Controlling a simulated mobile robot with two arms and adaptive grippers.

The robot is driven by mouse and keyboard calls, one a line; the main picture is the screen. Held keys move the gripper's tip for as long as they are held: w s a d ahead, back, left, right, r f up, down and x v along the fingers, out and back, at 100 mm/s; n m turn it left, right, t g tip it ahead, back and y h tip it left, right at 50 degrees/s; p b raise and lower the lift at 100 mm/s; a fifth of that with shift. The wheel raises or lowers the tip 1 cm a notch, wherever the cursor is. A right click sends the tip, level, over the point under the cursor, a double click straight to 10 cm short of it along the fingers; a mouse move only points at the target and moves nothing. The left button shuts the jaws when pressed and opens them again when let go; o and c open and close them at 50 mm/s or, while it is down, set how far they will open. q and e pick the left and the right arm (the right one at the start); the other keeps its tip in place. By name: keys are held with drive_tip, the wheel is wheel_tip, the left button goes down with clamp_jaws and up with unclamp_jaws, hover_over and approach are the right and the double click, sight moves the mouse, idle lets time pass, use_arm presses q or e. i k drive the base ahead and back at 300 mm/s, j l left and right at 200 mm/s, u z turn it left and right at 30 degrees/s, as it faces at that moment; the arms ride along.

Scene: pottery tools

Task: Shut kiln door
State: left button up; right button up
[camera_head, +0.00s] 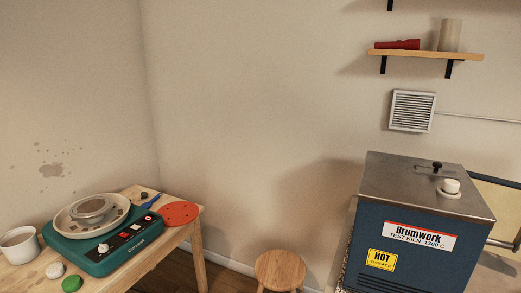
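The kiln (400,240) is a dark blue box with a grey metal top, standing at the right. Its side facing me carries a "Brumwerk Test Kiln" label and a yellow "HOT" label. A black knob and a white knob sit on its top. Past its right side, a pale panel (497,203) with a dark upper edge runs out of the picture. It may be the kiln door standing open, but I cannot tell for sure. A grey bar shows below it. The kiln's lower part is cut off. Neither of my grippers is in view.
A wooden table (190,238) at the left holds a green pottery wheel (119,250), a white cup (19,246) and a red disc (179,213). A round wooden stool (281,270) stands between table and kiln. A wall shelf (425,55) hangs above the kiln.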

sight(503, 196)
drive_tip(key=z, duration=1.55)
drive_tip(key=i+l+u, duration=0.15)
drive_tip(key=l, duration=0.5)
drive_tip(key=l+u, duration=0.2)
drive_tip(key=l, duration=0.4)
